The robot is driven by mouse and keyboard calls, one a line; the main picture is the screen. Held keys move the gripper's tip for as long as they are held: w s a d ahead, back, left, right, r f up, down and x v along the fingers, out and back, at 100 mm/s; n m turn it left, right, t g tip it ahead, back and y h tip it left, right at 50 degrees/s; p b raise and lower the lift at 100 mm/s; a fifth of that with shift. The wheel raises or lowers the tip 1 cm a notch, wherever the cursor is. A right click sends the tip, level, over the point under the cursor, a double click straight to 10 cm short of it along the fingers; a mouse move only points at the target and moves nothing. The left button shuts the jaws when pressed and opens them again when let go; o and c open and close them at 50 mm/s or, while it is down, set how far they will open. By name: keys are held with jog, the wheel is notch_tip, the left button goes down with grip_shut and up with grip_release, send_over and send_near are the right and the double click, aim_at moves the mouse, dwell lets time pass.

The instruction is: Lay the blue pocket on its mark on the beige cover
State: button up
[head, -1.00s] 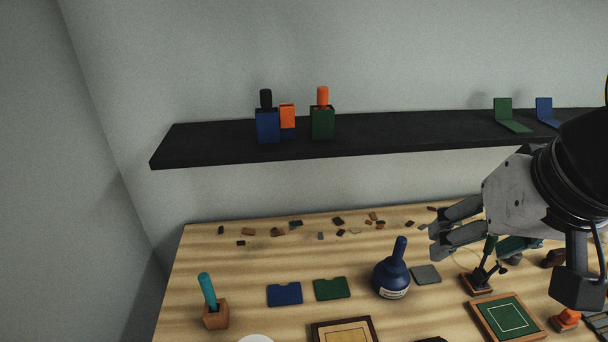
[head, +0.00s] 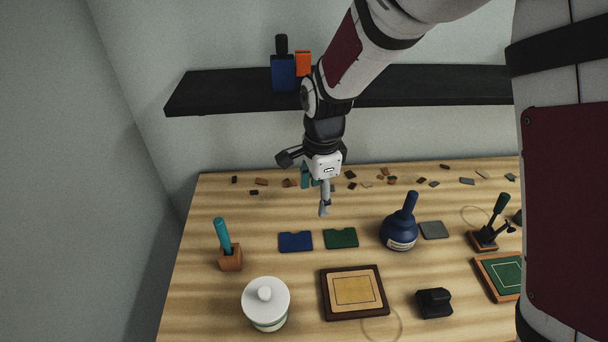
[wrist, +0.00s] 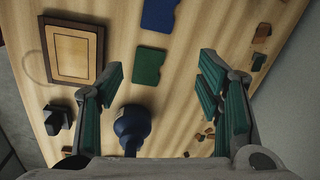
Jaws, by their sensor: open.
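The blue pocket (head: 295,242) lies flat on the wooden table, left of a green pocket (head: 341,238). It also shows at the top edge of the wrist view (wrist: 159,14), partly cut off. The beige cover (head: 353,291) lies in a dark-framed board nearer the front, with a yellowish rectangle outlined on it; it also shows in the wrist view (wrist: 72,52). My gripper (head: 320,194) hangs above the table behind the pockets, pointing down. In the wrist view its green-padded fingers (wrist: 165,90) are spread wide with nothing between them touching.
A blue bottle (head: 400,232) stands right of the pockets. A white lidded jar (head: 266,304), a teal-handled tool in a wooden block (head: 230,259) and a black block (head: 434,303) stand around the board. Scraps lie along the back.

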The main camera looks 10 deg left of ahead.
aim_at(296, 241)
jog(key=a+f+m, duration=0.1)
jog(key=f, duration=0.2)
jog(key=a+f, duration=0.2)
jog(key=f, duration=0.1)
jog(key=a+f+m, duration=0.1)
jog(key=a+f, duration=0.1)
jog(key=f, duration=0.1)
jog(key=shift+s+m+g, duration=0.25)
jog(key=shift+m+g, duration=0.05)
jog(key=shift+g, duration=0.1)
notch_tip(296, 241, down, 7)
jog(key=b, duration=0.3)
jog(key=shift+w+r, duration=0.1)
jog(key=shift+r, duration=0.05)
jog(key=shift+c, duration=0.8)
jog(key=c, duration=0.6)
